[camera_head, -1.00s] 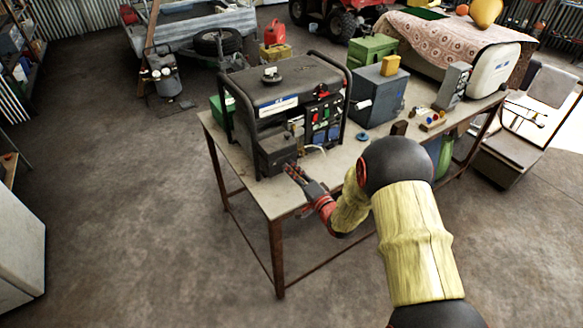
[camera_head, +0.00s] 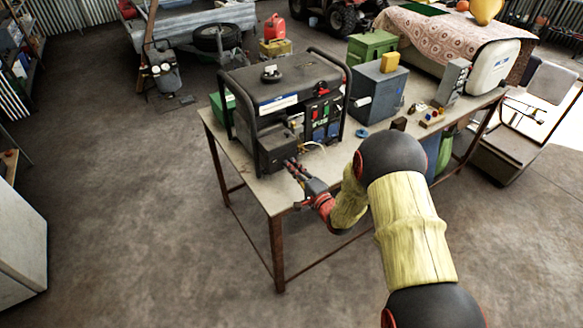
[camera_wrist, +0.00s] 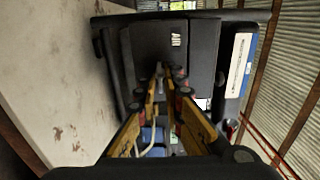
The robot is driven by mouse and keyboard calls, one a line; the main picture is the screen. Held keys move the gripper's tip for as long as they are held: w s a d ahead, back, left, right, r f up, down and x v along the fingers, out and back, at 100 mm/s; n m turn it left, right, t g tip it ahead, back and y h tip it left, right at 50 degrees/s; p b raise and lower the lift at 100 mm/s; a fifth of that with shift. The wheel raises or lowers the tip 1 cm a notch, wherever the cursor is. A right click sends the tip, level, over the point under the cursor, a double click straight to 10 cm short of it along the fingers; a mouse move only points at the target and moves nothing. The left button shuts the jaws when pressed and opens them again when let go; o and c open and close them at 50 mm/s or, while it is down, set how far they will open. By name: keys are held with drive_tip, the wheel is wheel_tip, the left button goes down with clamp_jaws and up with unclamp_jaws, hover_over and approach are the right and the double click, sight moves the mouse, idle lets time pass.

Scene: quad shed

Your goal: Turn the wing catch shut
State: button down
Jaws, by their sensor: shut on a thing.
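The black generator (camera_head: 285,95) stands on the workbench, with a dark box (camera_head: 277,150) low on its near side. My gripper (camera_head: 289,163) reaches up from the lower right, its fingertips against this box. In the wrist view, the box face (camera_wrist: 172,42) lies straight ahead and my gripper (camera_wrist: 166,78) has its two yellow-sided fingers nearly together at the face. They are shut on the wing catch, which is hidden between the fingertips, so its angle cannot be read.
The workbench (camera_head: 240,168) is bare to the left of my gripper. Generator frame bars (camera_head: 347,95) stand close by. A pale cable (camera_wrist: 150,138) shows near the fingers in the wrist view. A blue-grey box (camera_head: 378,92) and a green case (camera_head: 372,47) stand farther right.

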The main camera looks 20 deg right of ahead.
drive_tip(key=c, duration=2)
unclamp_jaws()
drive_tip(key=shift+o, duration=0.2)
drive_tip(key=v, duration=1.2)
